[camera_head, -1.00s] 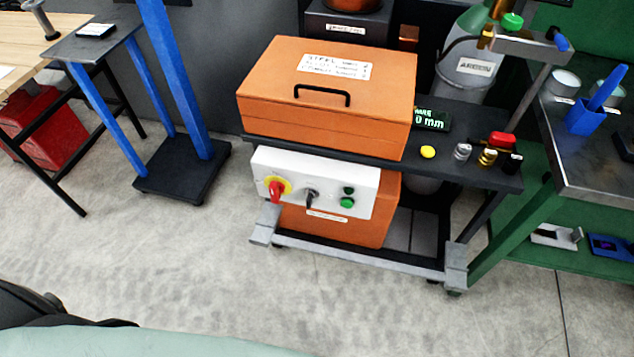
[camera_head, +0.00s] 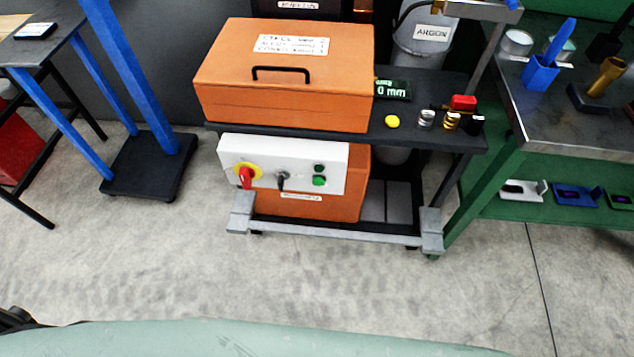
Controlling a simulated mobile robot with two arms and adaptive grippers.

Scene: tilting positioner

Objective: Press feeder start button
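A white control panel (camera_head: 262,178) sits on the front of the orange feeder unit (camera_head: 335,208), under the dark shelf. It carries a red rotary switch (camera_head: 246,177) on a yellow disc, a black selector (camera_head: 281,180), a small dark green button (camera_head: 319,168) and a brighter green button (camera_head: 319,181) below it. I cannot read which button is labelled feeder start. Neither gripper is in view.
An orange lidded box (camera_head: 285,80) stands on the cart shelf. A green-framed metal table (camera_head: 560,120) stands to the right, a blue-legged stand (camera_head: 150,165) to the left. The concrete floor (camera_head: 330,285) in front of the cart is clear.

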